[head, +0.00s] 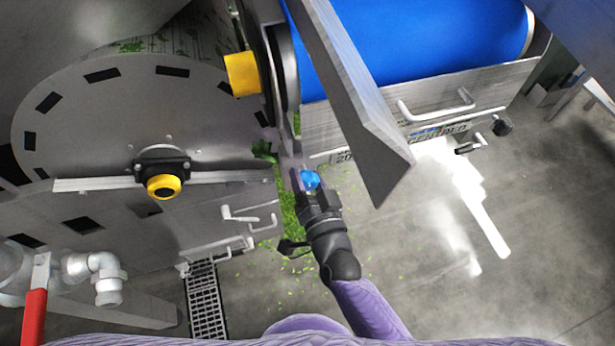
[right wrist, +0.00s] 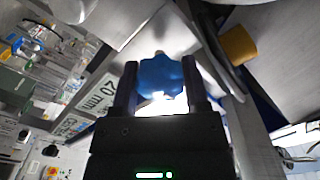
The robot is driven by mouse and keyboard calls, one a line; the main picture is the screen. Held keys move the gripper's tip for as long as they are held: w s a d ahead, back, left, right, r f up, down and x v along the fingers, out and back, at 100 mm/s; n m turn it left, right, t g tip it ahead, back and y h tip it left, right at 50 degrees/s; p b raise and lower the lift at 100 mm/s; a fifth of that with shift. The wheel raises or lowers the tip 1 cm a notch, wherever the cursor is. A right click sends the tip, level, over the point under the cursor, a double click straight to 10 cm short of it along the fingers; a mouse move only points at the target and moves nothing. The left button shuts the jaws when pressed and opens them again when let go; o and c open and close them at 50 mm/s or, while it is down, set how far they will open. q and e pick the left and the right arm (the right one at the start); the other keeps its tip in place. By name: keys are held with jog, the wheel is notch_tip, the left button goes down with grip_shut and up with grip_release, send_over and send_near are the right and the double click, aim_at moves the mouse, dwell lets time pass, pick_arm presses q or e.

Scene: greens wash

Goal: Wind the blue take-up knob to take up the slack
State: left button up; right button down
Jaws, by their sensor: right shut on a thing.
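The blue take-up knob (head: 309,180) is a small lobed knob near the middle of the head view, below the end of the blue roller. My right gripper (head: 308,186) is shut on it, seen from above. In the right wrist view the knob (right wrist: 161,76) sits between the two dark fingers (right wrist: 160,85), one on each side. What the knob is mounted on is mostly hidden behind the gripper. My left gripper is in neither view.
A slanted metal plate (head: 365,125) hangs close to the right of my gripper. A large drum disc (head: 100,120) with a yellow-capped bearing (head: 163,186) stands left. The blue belt (head: 410,40) is behind. A red-handled valve (head: 35,312) is lower left. Open floor (head: 420,280) lies right.

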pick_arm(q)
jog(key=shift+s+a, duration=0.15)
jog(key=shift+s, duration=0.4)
pick_arm(e)
jog(key=shift+c, duration=0.4)
grip_release()
jog(key=shift+s, duration=0.1)
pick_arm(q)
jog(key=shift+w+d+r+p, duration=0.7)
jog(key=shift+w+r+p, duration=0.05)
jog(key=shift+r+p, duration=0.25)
pick_arm(e)
jog(key=v, duration=1)
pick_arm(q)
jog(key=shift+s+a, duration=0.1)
